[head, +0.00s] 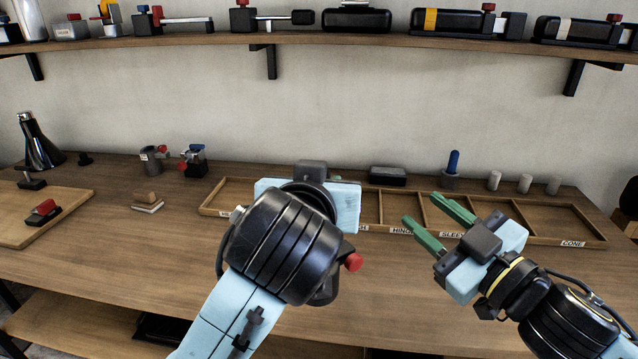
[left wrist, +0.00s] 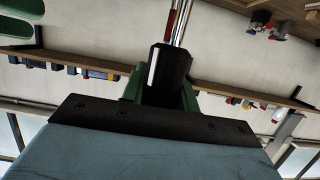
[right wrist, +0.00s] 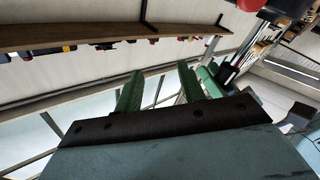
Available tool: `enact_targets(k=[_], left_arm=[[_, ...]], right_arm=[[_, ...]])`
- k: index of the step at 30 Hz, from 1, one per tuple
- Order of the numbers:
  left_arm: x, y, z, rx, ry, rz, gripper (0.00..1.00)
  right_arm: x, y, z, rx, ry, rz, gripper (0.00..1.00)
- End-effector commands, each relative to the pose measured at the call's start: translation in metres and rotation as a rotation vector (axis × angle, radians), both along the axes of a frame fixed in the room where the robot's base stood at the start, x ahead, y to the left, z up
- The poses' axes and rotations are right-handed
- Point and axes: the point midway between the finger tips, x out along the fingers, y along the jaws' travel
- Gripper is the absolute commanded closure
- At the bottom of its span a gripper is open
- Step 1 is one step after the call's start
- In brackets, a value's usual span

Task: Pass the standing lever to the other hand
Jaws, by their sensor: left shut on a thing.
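The standing lever has a black grip (left wrist: 168,75) and a bright metal rod. In the left wrist view the grip sits between the green fingers of my left gripper (left wrist: 160,92), which is shut on it. The right wrist view shows the lever's grip (right wrist: 228,73) and rod at upper right, with a red end by the top edge. In the head view my left wrist hides the left fingers and most of the lever; a red knob (head: 353,262) shows beside it. My right gripper (head: 424,212) is open and empty, to the right of the left one, its fingers pointing left.
A divided wooden tray (head: 572,240) with labelled compartments lies behind both grippers. A loaded shelf (head: 200,40) runs above.

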Motion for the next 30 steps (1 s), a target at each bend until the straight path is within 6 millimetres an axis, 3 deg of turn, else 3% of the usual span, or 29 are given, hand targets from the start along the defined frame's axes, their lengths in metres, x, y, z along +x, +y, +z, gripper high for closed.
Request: enact_targets(k=[3,4,14,21,30], left_arm=[[0.000,0.000,0.002,-0.002,-0.005,-0.001,1.00],[0.000,0.000,0.002,-0.002,-0.005,-0.001,1.00],[0.000,0.000,0.002,-0.002,-0.005,-0.001,1.00],[0.000,0.000,0.002,-0.002,-0.005,-0.001,1.00],[0.000,0.000,0.002,-0.002,-0.005,-0.001,1.00]], right_arm=[[0.005,-0.026,0.016,-0.096,-0.084,-0.060,0.61],[0.009,-0.032,0.010,-0.101,-0.078,-0.072,0.61],[0.026,-0.014,-0.084,0.119,0.195,-0.012,0.61],[0.018,0.027,-0.185,0.379,0.483,0.050,0.61],[-0.025,0.103,-0.312,0.739,0.850,0.083,0.61]])
